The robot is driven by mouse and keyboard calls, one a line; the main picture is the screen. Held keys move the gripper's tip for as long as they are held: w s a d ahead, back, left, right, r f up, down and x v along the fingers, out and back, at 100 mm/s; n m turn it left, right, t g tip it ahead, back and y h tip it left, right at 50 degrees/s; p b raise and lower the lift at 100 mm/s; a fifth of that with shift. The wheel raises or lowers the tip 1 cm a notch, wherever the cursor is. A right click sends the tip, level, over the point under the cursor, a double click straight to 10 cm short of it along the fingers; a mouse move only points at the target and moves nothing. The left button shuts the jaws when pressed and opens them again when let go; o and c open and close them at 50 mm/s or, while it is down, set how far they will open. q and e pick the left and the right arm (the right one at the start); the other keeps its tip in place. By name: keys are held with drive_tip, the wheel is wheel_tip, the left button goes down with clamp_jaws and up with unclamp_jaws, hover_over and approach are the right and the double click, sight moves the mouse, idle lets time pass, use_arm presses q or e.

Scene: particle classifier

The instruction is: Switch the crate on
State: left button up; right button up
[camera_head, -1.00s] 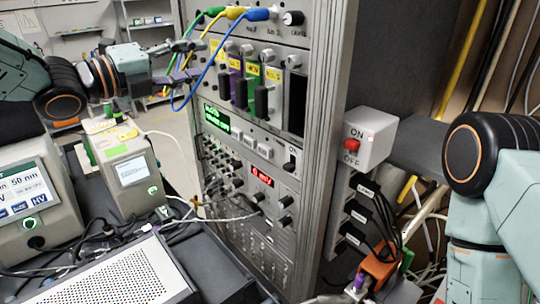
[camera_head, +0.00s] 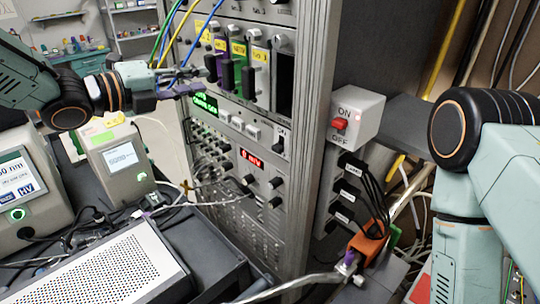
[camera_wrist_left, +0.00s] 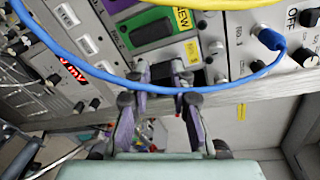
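The crate (camera_head: 213,37) sits in the upper part of the tall grey rack and holds several narrow modules with yellow labels and dark handles. A small switch (camera_head: 279,146) marked ON is on the panel below it, at the right. A white box with a red switch (camera_head: 340,124) marked ON and OFF is on the rack's side. My left gripper (camera_head: 196,82) is in front of the modules' left part. In the left wrist view its fingers (camera_wrist_left: 163,77) are apart, with nothing clearly held; contact with the panel cannot be told. My right gripper is not in view.
Blue, green and yellow cables (camera_wrist_left: 105,84) hang in front of the panel, and the blue one crosses near my left fingers. A perforated metal box (camera_head: 108,270) and small instruments (camera_head: 124,165) stand at left. An orange plug (camera_head: 370,240) is low beside the rack.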

use_arm(q)
drive_tip(key=s+d+f, duration=0.1)
drive_tip(key=d+f, duration=0.1)
drive_tip(key=f, duration=0.2)
drive_tip(key=s+d+f+m+g, duration=0.1)
drive_tip(key=d+f, duration=0.1)
drive_tip(key=f, duration=0.3)
drive_tip(key=s+d+f+m+g+y, duration=0.1)
drive_tip(key=d+f, duration=0.1)
drive_tip(key=f, duration=0.2)
drive_tip(key=shift+s+f, duration=0.1)
drive_tip(key=shift+f, duration=0.1)
clamp_jaws()
drive_tip(key=s+d+f+m, duration=0.2)
drive_tip(key=f+m, duration=0.3)
drive_tip(key=m, duration=0.6)
drive_tip(key=shift+s+m+t+y, duration=0.3)
drive_tip(key=shift+s+m+y, duration=0.1)
drive_tip(key=shift+s, duration=0.45)
drive_tip(key=shift+f, duration=0.1)
